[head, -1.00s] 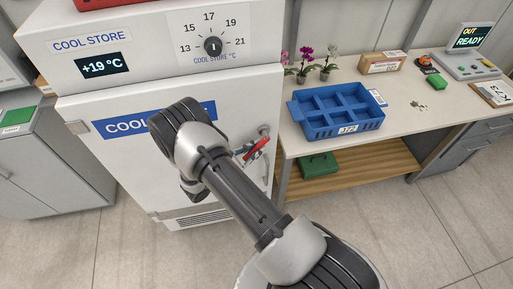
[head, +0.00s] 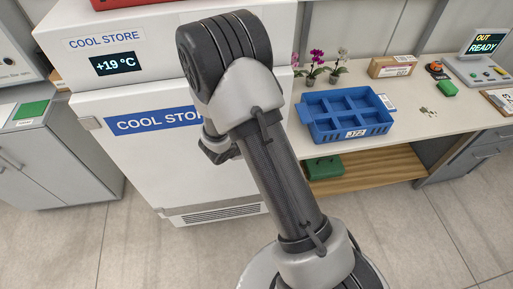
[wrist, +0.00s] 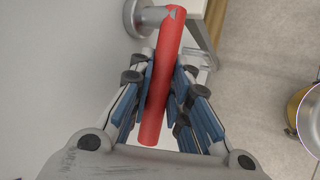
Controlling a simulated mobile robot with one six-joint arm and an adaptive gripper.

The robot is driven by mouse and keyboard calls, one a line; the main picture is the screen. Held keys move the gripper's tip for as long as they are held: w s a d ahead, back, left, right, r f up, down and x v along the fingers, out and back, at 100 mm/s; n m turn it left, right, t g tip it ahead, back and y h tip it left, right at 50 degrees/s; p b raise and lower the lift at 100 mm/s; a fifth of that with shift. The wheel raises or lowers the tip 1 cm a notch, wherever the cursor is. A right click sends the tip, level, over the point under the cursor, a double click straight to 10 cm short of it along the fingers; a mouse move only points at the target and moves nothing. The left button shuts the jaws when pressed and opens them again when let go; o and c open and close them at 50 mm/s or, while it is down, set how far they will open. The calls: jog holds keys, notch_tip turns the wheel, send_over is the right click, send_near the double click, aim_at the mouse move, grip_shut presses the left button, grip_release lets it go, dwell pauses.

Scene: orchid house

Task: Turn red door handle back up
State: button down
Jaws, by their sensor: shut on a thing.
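The red door handle (wrist: 158,105) shows in the wrist view as a smooth red bar. It runs from a grey metal hub (wrist: 146,17) at the top down between my fingers, tilted slightly. My gripper (wrist: 165,80) is shut on the bar, with blue-padded fingers on both sides of it. In the head view my arm hides the handle and my gripper. The white cool store door (head: 138,170) with its blue label (head: 150,121) appears shut.
A display (head: 118,63) reads +19 °C above the door. A bench (head: 430,115) stands at right, carrying a blue divided tray (head: 350,133) and potted orchids (head: 318,71). A round metal vessel (wrist: 309,118) shows at the wrist view's right edge. Tiled floor (head: 130,255) lies in front.

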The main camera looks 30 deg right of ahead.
jog(key=shift+r+y+b, duration=0.25)
jog(key=shift+y+b, duration=0.1)
jog(key=shift+y, duration=0.05)
jog(key=c, duration=1.8)
grip_release()
jog(key=v, duration=1.2)
jog(key=shift+s, duration=0.1)
